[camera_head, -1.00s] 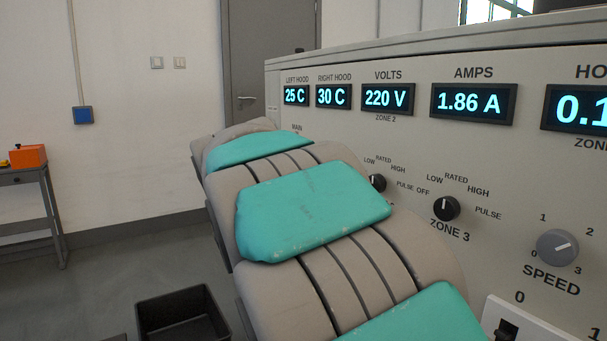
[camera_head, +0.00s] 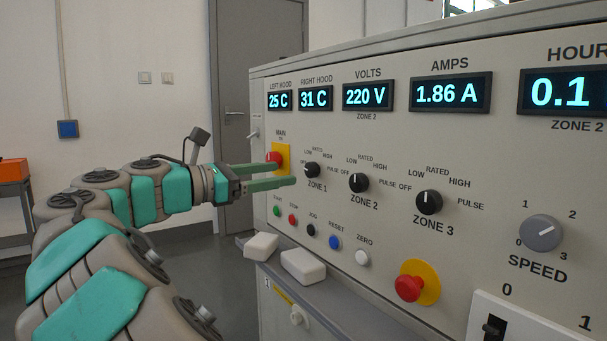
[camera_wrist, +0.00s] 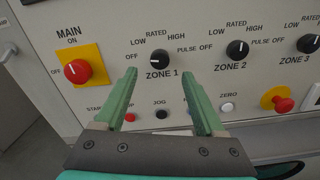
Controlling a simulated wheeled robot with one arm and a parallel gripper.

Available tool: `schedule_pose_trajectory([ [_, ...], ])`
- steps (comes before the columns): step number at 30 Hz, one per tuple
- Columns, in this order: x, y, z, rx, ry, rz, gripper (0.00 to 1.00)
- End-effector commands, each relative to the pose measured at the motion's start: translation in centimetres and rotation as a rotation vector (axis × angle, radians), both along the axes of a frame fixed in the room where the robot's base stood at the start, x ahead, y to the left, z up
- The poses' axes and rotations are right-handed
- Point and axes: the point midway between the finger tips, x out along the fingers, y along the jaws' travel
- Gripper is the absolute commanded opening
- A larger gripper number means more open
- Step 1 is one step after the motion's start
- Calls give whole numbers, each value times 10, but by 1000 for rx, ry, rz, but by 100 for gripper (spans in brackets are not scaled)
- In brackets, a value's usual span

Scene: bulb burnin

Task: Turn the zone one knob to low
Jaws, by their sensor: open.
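The zone one knob (camera_head: 312,170) is a small black dial on the grey panel, labelled ZONE 1. Its white mark points left, toward OFF, and it also shows in the wrist view (camera_wrist: 159,57). My gripper (camera_head: 287,174) is open and empty, with its green fingers pointing at the panel just left of the knob in the head view. In the wrist view, the fingertips (camera_wrist: 158,72) lie on either side of the knob and slightly below it in the picture. I see no contact with the knob; the exact gap to it is unclear.
The red MAIN switch (camera_wrist: 76,71) on its yellow plate is close left of my fingers. The zone 2 knob (camera_head: 359,183) and zone 3 knob (camera_head: 429,202) are to the right. Small push buttons (camera_head: 334,242) run below. White blocks (camera_head: 303,266) sit on the ledge.

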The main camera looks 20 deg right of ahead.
Motion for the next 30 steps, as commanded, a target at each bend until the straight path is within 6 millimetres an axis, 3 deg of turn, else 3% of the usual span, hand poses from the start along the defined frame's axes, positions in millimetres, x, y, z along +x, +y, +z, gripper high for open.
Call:
schedule_pose_trajectory([
  [12, 11, -59, -2, 3, 0, -2, 72],
  [22, 13, -66, -1, 3, 0, 2, 72],
  [30, 13, -66, -1, 3, 0, 2, 42],
])
